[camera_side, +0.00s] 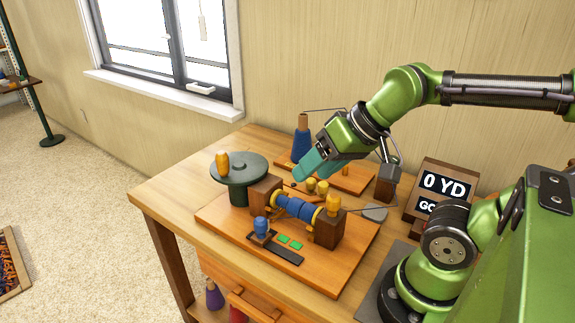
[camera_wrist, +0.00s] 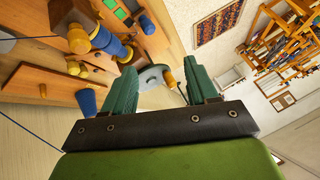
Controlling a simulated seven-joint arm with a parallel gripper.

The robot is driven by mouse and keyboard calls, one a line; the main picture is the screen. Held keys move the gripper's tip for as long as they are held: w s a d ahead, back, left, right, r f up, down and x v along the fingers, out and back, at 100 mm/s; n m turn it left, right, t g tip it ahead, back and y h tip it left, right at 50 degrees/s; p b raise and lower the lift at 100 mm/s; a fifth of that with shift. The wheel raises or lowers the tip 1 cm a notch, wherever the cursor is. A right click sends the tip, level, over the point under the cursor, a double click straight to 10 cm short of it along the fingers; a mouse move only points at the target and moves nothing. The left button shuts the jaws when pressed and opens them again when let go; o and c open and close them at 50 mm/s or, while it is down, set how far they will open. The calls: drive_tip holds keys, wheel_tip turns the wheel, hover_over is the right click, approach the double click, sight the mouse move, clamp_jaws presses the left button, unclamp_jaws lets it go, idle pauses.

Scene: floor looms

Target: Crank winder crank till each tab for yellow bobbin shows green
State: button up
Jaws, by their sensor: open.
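The winder crank is a dark green disc (camera_side: 239,168) with an upright yellow-orange knob (camera_side: 222,163) on its left rim. The winder holds a blue-wound bobbin with yellow ends (camera_side: 296,208) between two wooden posts. In front of it lies a dark strip (camera_side: 287,254) with two green tabs (camera_side: 290,242); the rest of the strip looks dark. My gripper (camera_side: 304,170) is open and empty, right of the disc and above the board. In the wrist view, the disc (camera_wrist: 152,76) and knob (camera_wrist: 170,80) show beyond and between my open fingers (camera_wrist: 161,88), apart from them.
A small blue bobbin (camera_side: 262,226) stands beside the strip. Small yellow bobbins (camera_side: 316,187) sit behind the winder. A blue thread cone (camera_side: 301,144) stands at the back. A yellow-orange piece (camera_side: 333,203) tops the right post. A display (camera_side: 446,186) reads 0 YD.

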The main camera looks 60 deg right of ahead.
drive_tip(key=n+g+h, duration=0.2)
drive_tip(key=n+g, duration=0.2)
drive_tip(key=g, duration=0.3)
approach(222, 153)
wheel_tip(222, 153, down, 12)
drive_tip(key=shift+f, duration=0.1)
idle(0.7)
drive_tip(key=shift+c, duration=0.5)
